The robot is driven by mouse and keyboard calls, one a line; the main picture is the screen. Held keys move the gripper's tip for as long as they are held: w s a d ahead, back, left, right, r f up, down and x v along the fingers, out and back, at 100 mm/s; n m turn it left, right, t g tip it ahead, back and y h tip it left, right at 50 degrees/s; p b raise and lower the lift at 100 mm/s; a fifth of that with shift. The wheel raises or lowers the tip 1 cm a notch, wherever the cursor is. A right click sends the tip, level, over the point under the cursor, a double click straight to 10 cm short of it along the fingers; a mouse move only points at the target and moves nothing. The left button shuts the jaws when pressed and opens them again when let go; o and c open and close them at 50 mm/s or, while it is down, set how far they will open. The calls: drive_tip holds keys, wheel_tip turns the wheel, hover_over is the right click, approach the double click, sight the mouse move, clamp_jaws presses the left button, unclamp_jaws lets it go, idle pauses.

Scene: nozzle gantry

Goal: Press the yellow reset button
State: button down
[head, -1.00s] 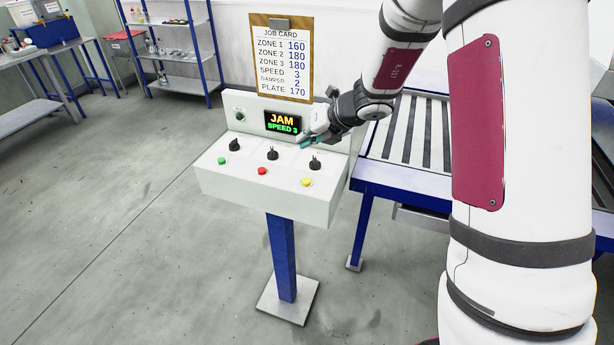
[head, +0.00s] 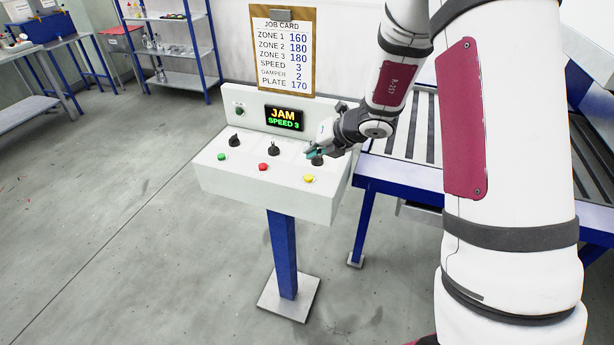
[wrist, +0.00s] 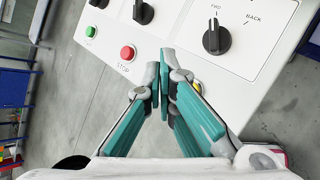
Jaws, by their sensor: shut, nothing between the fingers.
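The yellow button (head: 308,178) is on the front right of the white control console (head: 243,187). My gripper (head: 314,153) is above the console's right side, near the right black knob and behind the yellow button in the head view. In the wrist view my gripper (wrist: 164,62) has its teal fingers shut with nothing between them. The fingers cover most of the place where the yellow button lies, so contact cannot be judged there. The display (head: 284,117) reads JAM, SPEED 3.
A red stop button (wrist: 127,53) and green button (wrist: 91,31) sit in line on the console. A black knob (wrist: 216,38) is close to the fingers. A job card (head: 283,52) stands behind. A blue-framed roller table (head: 400,175) is to the right.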

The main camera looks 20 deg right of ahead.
sight(311, 175)
drive_tip(key=shift+f+b, duration=1)
drive_tip(key=shift+f, duration=1.3)
drive_tip(key=shift+f, duration=0.1)
drive_tip(key=shift+f+b, duration=0.3)
drive_tip(key=shift+f+b, duration=0.3)
drive_tip(key=shift+f, duration=0.2)
idle(0.3)
drive_tip(key=shift+r, duration=0.1)
drive_tip(key=shift+r+p, duration=0.5)
drive_tip(key=shift+r, duration=0.3)
drive_tip(key=shift+s+r+p, duration=0.1)
drive_tip(key=shift+r+p, duration=0.75)
drive_tip(key=shift+r, duration=0.6)
drive_tip(key=shift+r+p, duration=0.55)
drive_tip(key=shift+r, duration=0.55)
